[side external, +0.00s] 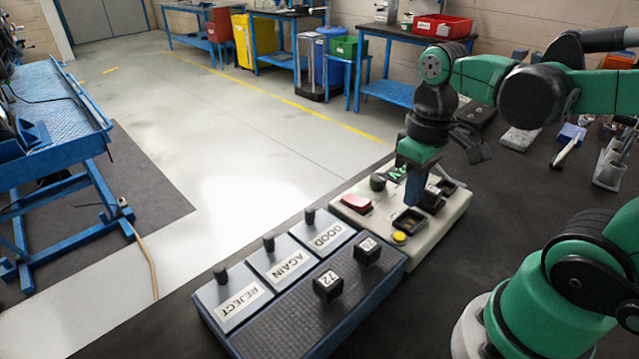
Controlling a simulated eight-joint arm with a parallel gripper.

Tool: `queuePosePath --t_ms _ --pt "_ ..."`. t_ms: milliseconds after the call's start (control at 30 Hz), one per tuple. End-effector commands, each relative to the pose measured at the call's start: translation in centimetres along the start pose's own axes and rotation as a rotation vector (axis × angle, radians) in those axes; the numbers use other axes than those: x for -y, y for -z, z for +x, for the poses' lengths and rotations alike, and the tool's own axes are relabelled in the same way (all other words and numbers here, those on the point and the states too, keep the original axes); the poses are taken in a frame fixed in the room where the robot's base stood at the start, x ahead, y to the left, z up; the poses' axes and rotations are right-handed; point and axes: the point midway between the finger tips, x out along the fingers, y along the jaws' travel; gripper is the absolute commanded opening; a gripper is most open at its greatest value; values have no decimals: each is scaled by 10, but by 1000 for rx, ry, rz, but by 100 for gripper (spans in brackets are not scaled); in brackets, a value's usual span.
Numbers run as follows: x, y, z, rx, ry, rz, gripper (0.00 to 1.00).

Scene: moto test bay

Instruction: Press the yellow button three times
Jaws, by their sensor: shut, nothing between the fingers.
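The yellow button (399,237) sits on the front edge of a pale control box (425,251), near its lower left part. My gripper (412,196) is shut and empty. It points down over the box, above and to the right of the yellow button in the picture. The button's top is in plain view and the gripper appears apart from it. I cannot tell whether the fingertips touch the box. The box also has a red switch (357,204), a dark knob (378,182) and a small green display (396,172), partly hidden by my gripper.
A dark tray with panels marked REJECT (240,297), AGAIN (289,265) and GOOD (325,235) adjoins the box. Two black cubes, 72 (328,287) and 20 (367,251), stand on it. Tools and a blue block (571,133) lie at the right.

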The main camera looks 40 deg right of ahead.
Motion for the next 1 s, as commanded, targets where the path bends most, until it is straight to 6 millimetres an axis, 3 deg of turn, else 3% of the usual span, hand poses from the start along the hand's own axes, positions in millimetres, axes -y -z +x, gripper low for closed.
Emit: queuePosePath --t_ms 733,867,1000 --pt "0 0 0 -4 10 28 0" --pt "0 -3 -1 -28 82 224 0" --pt "1 -5 -7 -64 246 640 0"
